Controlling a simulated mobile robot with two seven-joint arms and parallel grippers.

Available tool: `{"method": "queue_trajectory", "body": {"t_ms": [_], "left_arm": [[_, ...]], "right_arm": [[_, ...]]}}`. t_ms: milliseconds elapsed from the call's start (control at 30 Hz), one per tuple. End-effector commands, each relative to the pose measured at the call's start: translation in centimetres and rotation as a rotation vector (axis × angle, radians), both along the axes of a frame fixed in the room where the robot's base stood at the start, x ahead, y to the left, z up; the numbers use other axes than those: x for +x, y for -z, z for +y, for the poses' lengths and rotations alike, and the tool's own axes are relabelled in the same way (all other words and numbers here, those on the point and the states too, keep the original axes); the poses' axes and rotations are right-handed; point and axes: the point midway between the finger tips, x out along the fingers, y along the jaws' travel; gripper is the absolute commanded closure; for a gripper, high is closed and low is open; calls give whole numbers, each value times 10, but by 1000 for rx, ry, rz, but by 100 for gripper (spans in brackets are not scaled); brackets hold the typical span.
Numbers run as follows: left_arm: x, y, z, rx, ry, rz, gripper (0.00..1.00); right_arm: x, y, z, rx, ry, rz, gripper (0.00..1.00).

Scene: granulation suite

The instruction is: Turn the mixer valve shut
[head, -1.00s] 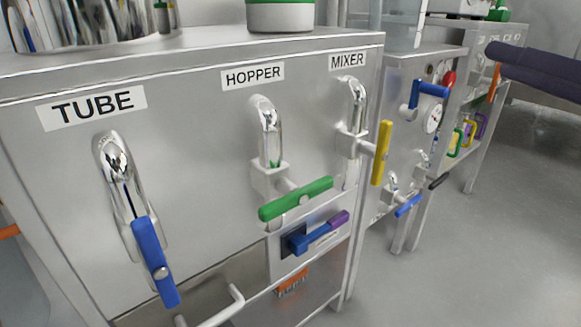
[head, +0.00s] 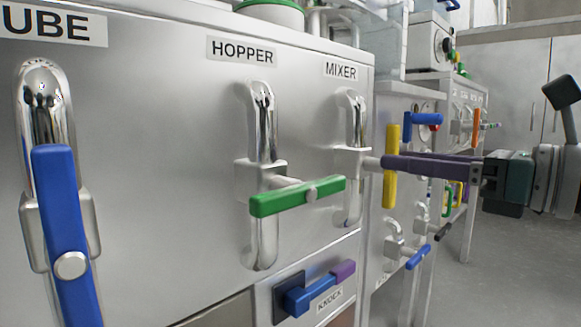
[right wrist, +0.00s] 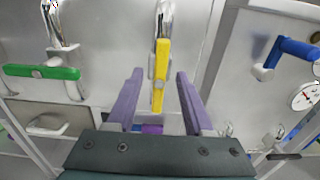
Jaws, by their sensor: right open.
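The mixer valve's yellow handle (head: 391,190) stands upright on a stem from the chrome pipe under the MIXER label (head: 341,71). In the right wrist view the yellow handle (right wrist: 160,72) lies between my purple fingers. My right gripper (head: 388,159) comes in from the right and is open, one finger on each side of the handle. The near finger hides part of the handle's middle. The fingers stand apart from it in the right wrist view (right wrist: 160,85). My left gripper is not in view.
The green HOPPER handle (head: 297,197) lies nearly level to the left, and the blue TUBE handle (head: 62,235) is farther left. A blue-and-purple KNOCK handle (head: 318,289) sits below. Another panel with a blue handle (head: 422,119) stands behind right. Floor is open at right.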

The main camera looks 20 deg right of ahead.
Motion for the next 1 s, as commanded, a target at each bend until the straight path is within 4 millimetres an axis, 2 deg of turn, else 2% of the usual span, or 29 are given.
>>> {"method": "queue_trajectory", "body": {"t_ms": [100, 300, 700, 1000], "left_arm": [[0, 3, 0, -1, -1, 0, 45], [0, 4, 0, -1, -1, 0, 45], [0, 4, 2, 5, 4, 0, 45], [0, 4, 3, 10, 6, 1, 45]], "right_arm": [[13, -1, 5, -1, 1, -3, 48], [25, 0, 9, 0, 2, -1, 48], [28, 0, 11, 0, 2, 1, 48], [28, 0, 11, 0, 2, 1, 82]]}}
